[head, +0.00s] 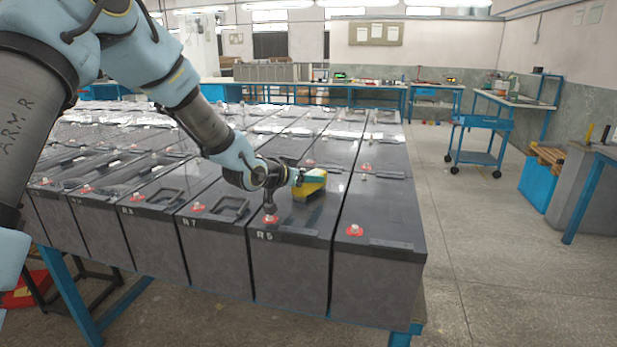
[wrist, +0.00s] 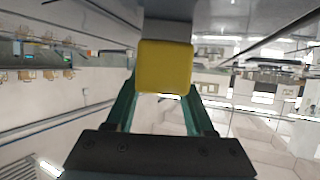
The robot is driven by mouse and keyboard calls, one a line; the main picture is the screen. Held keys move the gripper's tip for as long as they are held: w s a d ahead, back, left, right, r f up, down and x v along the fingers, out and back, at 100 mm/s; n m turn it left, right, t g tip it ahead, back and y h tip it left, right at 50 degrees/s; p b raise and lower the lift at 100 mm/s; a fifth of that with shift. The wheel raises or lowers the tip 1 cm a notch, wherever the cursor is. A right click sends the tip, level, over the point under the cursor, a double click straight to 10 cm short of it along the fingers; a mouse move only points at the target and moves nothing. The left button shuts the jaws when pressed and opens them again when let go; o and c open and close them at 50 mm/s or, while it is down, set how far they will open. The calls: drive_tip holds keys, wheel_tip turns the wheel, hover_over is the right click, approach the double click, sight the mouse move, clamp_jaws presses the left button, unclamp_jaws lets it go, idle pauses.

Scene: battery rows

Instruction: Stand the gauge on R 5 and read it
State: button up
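The battery marked R 5 (head: 290,262) stands in the front row, second from the right end, with its label on the upper front edge. The gauge (head: 312,186) is a small yellow block with a dark lower part, over the top of R 5 behind its red front terminal (head: 270,219). My gripper (head: 296,178) reaches it from the left, fingers roughly level. In the wrist view the yellow gauge (wrist: 164,66) sits between the green fingers (wrist: 160,100), which look closed on it. I cannot tell whether its foot touches the battery. Its reading face is not visible.
Grey batteries stand in close rows on a blue-legged table, with R 7 (head: 215,255) left of R 5 and another battery (head: 375,285) at the right end. Red terminals and handles rise from their tops. A blue cart (head: 482,124) stands beyond clear floor (head: 470,245) at right.

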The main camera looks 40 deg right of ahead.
drive_tip(key=o, duration=0.4)
drive_tip(key=shift+r, duration=0.1)
drive_tip(key=b+v, duration=0.2)
drive_tip(key=v, duration=1)
